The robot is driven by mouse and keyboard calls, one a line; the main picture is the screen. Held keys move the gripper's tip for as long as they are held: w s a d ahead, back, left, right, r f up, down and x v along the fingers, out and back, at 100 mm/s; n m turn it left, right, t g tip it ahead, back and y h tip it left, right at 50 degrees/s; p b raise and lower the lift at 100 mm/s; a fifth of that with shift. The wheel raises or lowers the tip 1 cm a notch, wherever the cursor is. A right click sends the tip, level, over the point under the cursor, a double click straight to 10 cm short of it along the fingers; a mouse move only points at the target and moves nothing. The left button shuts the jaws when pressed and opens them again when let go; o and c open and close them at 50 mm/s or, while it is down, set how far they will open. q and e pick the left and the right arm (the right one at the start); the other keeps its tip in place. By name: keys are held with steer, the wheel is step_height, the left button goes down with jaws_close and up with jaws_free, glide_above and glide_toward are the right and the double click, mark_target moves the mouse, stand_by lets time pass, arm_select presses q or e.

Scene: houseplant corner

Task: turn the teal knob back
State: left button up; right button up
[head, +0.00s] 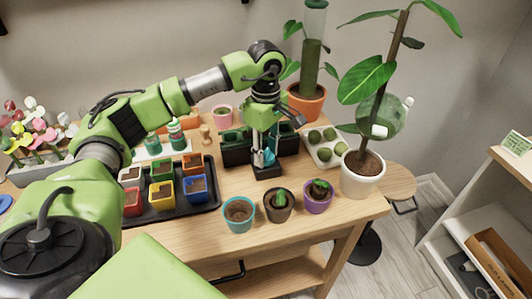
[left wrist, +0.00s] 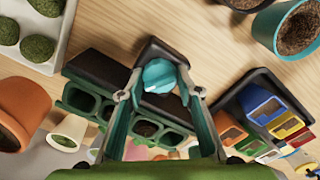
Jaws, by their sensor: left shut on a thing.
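The teal knob (left wrist: 160,75) sits on a small black block (left wrist: 152,50). My right gripper is in neither view.
Dark green planter troughs (head: 236,148) stand close behind the block. A black tray of coloured pots (head: 208,207) lies to the left. A teal pot (head: 239,217), a dark pot (head: 278,207) and a purple pot (head: 318,199) stand in front. A white tray (head: 328,160) is to the right.

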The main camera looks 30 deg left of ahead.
mark_target(266, 153)
arm_select(q)
steer(key=shift+n, duration=1.4)
steer(key=o, duration=1.1)
steer(key=shift+r, duration=0.1)
steer(key=shift+w+r, duration=0.1)
steer(key=shift+r, duration=3.85)
steer(key=shift+d, duration=0.1)
